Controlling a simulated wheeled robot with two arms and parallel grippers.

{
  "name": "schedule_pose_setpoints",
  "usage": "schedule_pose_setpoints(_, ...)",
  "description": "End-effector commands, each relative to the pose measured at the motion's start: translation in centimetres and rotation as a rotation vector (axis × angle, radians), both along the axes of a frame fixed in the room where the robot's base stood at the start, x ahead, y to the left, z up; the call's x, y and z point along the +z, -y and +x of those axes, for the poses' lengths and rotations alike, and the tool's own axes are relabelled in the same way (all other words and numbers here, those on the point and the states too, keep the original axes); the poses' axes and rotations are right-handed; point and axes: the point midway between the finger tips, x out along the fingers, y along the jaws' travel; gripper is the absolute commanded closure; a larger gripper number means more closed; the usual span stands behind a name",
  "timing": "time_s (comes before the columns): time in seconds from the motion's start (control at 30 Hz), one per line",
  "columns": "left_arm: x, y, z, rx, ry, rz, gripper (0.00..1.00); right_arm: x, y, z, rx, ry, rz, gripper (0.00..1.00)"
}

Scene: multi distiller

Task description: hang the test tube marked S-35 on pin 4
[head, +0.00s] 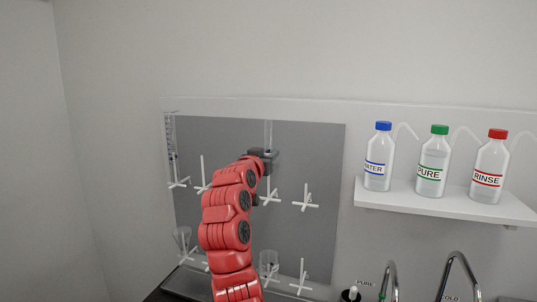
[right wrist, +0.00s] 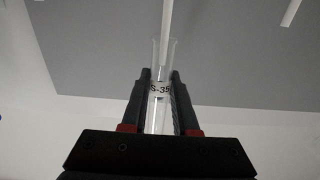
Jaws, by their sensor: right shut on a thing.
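My right gripper (head: 262,157) is up at the grey pegboard (head: 315,155) and shut on a clear test tube (head: 268,133). No pin numbers are readable. My left gripper is not in view.
Clear glassware (head: 171,140) hangs at the upper left, with beakers (head: 182,238) (head: 268,262) on lower pins. My right arm hides the board's middle. A shelf (head: 440,202) with WATER, PURE and RINSE bottles is at right. Taps (head: 455,270) stand below it.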

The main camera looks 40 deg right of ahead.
Motion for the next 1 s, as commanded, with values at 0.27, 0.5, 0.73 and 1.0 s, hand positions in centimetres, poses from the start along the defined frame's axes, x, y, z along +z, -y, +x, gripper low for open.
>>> schedule_pose_setpoints(0.27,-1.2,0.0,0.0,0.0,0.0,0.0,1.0,-1.6,0.0,0.0,0.0,-0.001,0.0,1.0)
schedule_pose_setpoints(0.5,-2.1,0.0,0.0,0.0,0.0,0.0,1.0,-2.8,0.0,0.0,0.0,-0.001,0.0,1.0)
schedule_pose_setpoints(0.73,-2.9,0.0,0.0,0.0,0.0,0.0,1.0,-4.0,0.0,0.0,0.0,-0.001,0.0,1.0)
schedule_pose_setpoints(1.0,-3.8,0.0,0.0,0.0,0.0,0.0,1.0,-5.3,0.0,0.0,-0.001,0.0,0.0,1.0)
